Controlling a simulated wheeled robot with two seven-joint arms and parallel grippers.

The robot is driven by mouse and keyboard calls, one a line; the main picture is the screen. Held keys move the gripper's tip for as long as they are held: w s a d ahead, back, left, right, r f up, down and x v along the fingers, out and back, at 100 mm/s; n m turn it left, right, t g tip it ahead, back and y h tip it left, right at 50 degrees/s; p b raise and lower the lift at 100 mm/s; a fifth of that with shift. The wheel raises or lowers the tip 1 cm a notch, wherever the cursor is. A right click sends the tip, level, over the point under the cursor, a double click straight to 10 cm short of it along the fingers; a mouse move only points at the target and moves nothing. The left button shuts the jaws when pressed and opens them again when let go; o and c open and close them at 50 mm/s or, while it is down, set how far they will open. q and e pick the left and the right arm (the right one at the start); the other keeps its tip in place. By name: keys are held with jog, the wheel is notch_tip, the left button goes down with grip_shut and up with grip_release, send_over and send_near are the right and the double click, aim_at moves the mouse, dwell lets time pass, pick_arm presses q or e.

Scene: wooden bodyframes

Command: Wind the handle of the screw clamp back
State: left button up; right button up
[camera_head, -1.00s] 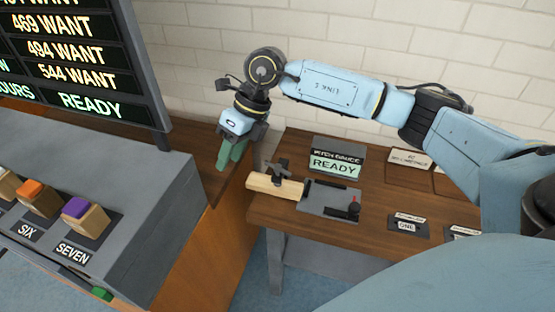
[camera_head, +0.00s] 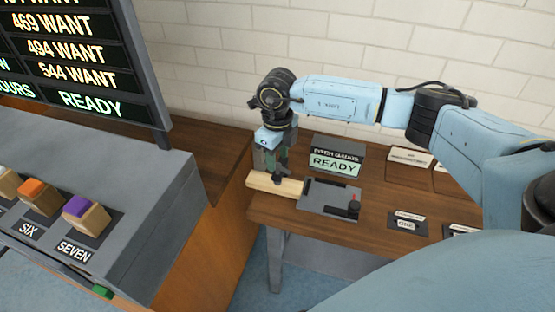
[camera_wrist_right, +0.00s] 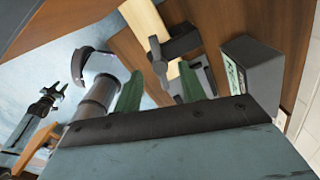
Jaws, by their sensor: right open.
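The screw clamp (camera_head: 281,178) is dark and sits on the pale wooden beam (camera_head: 262,184) at the left end of the bench. I cannot tell whether either finger touches the handle.
A grey console (camera_head: 130,200) with coloured button blocks is at left. The brick wall is behind.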

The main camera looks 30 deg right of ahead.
jog(key=shift+f, duration=0.95)
grip_shut()
